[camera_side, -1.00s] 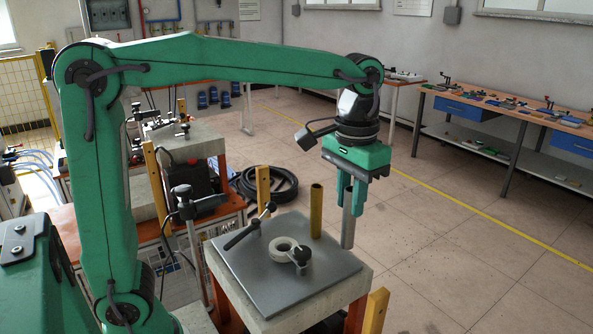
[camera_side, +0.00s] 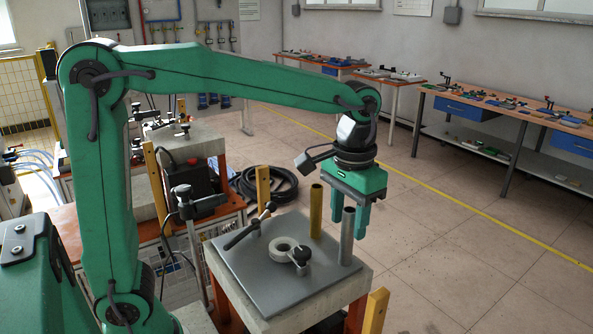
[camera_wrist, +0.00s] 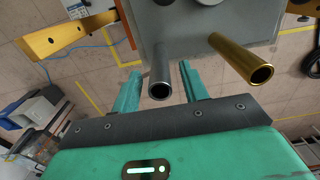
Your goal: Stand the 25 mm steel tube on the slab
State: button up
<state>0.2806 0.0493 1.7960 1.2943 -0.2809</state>
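The grey steel tube (camera_side: 347,238) stands upright on the grey slab (camera_side: 285,300), near its right corner in the side view. Its open top end also shows in the wrist view (camera_wrist: 160,82). My gripper (camera_side: 350,226) is open and empty. Its fingers show spread in the wrist view (camera_wrist: 160,70), with the tube appearing between them in the picture but no finger closed on it. In the side view the gripper is just behind and to the right of the tube.
A brass tube (camera_side: 316,211) stands upright on the slab, left of and behind the steel tube. A pale ring (camera_side: 282,244) with a dark clamp (camera_side: 301,256) lies mid-slab. A dark lever clamp (camera_side: 248,229) is at the slab's back left. Open floor lies to the right.

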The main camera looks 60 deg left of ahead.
jog(key=shift+r, duration=0.15)
notch_tip(320, 180, up, 12)
dwell(0.8)
dwell(0.5)
jog(key=s+a+f+t, duration=0.2)
jog(key=s+a+f, duration=0.1)
jog(key=s+f, duration=0.1)
jog(key=s+a+f+t, duration=0.1)
jog(key=s+a+f, duration=0.3)
jog(key=s+f, duration=0.1)
jog(key=s+a+f+t, duration=0.2)
jog(key=s+a+f, duration=0.1)
jog(key=s+f, duration=0.1)
jog(key=shift+s+a+f+t, duration=0.3)
jog(key=shift+s+f, duration=0.05)
jog(key=shift+s, duration=0.25)
